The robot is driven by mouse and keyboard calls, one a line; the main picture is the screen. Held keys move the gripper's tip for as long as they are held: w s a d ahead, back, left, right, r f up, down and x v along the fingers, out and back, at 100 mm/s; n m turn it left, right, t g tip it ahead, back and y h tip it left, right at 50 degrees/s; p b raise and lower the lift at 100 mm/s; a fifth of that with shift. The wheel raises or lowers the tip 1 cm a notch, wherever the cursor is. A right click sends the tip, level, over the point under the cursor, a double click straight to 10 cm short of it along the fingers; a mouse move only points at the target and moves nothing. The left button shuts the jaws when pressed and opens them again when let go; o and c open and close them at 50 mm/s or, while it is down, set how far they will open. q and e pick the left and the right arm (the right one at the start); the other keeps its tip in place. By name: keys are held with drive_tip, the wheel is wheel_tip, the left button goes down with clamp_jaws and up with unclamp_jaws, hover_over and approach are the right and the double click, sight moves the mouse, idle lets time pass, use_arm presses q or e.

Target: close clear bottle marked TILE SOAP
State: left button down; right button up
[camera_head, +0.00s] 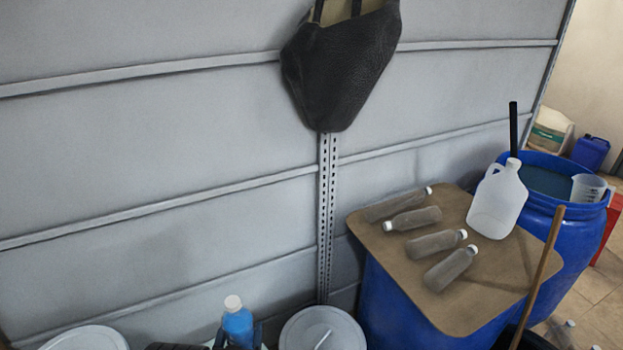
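No label reading TILE SOAP can be made out. Several greyish see-through bottles with white caps lie on their sides on a brown board (460,318): a back one (395,205), one below it (417,218), a middle one (432,244) and a front one (447,271). A whitish translucent jug (498,205) stands upright at the board's right side. A blue bottle with a white cap (238,325) stands at the bottom edge, its lower part cut off. Neither of my grippers can be made out in the head view.
The board lies on a blue drum (390,310). An open blue drum (575,240) at right holds liquid, with a measuring jug (588,188) at its rim. A wooden stick (540,275) leans in front. Pale round lids (322,330) line the bottom. A black bag (340,75) hangs on the wall.

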use_arm(q)
drive_tip(key=shift+w+r+p, duration=0.25)
drive_tip(key=shift+r+p, duration=0.1)
drive_tip(key=shift+r, duration=0.3)
drive_tip(key=w+d+f+m+g+h, duration=0.1)
drive_tip(key=d+f+m+g+h, duration=0.1)
drive_tip(key=d+m+h, duration=0.2)
drive_tip(key=w+d+f+m+g+h, duration=0.1)
drive_tip(key=d+f+m+g+h, duration=0.1)
drive_tip(key=d+m+h, duration=0.2)
drive_tip(key=d+h, duration=0.3)
drive_tip(key=d, duration=0.2)
drive_tip(key=shift+d, duration=0.25)
